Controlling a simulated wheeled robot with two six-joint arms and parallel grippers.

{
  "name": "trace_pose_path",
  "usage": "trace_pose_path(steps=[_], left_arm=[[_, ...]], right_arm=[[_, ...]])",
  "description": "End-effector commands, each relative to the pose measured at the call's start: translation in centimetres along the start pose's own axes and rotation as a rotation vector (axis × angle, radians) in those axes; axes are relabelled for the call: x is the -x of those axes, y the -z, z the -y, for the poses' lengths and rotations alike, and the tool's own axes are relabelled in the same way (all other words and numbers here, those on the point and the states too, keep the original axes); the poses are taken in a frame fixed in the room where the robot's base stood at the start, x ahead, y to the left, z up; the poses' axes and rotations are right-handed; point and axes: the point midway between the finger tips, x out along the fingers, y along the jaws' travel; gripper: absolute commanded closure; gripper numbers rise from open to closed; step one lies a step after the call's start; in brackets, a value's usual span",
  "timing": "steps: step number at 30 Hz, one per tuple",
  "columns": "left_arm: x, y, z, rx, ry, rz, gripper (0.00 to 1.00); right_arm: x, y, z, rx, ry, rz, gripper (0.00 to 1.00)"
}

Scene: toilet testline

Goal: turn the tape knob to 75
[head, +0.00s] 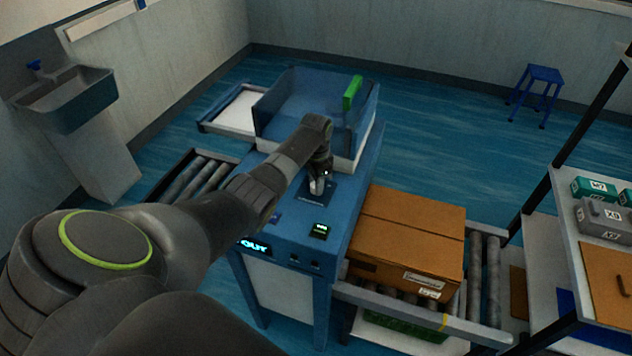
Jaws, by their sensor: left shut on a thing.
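My left arm reaches in from the left to the blue machine (285,215). My left gripper (318,186) points down at a dark dial plate (333,197) on the machine's top and is shut on the tape knob there. The knob itself is mostly hidden by the fingers, so its setting cannot be read. A small display (320,229) with pale digits sits in front of the dial; the digits are too small to read surely. My right gripper is not in view.
A brown cardboard box (407,235) sits on the roller conveyor (478,275) right of the machine. A clear blue guard with a green handle (352,92) stands behind the gripper. A shelf (585,255) with small boxes is at right. A sink (68,95) and stool (537,82) are far off.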

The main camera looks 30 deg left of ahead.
Motion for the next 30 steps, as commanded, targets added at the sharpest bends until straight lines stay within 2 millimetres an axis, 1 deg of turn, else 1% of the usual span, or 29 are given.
trace_pose_path(steps=[8,9,13,23,26,30], left_arm=[[0.2,0.2,0.1,-0.002,0.004,-0.006,0.92],[0.2,0.2,0.1,-0.002,0.004,-0.006,0.65],[0.2,0.1,0.1,-0.001,0.003,-0.004,0.48],[0.2,0.1,0.0,0.000,0.001,-0.002,0.47],[0.6,0.1,0.1,0.000,0.002,-0.004,0.47],[2.2,0.1,0.2,0.000,0.004,-0.005,0.47]], right_arm=[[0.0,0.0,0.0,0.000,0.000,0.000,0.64],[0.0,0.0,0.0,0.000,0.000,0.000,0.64],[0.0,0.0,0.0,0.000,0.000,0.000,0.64],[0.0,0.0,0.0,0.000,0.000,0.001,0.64],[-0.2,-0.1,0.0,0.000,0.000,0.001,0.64],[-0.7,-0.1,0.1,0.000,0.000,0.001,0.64]])
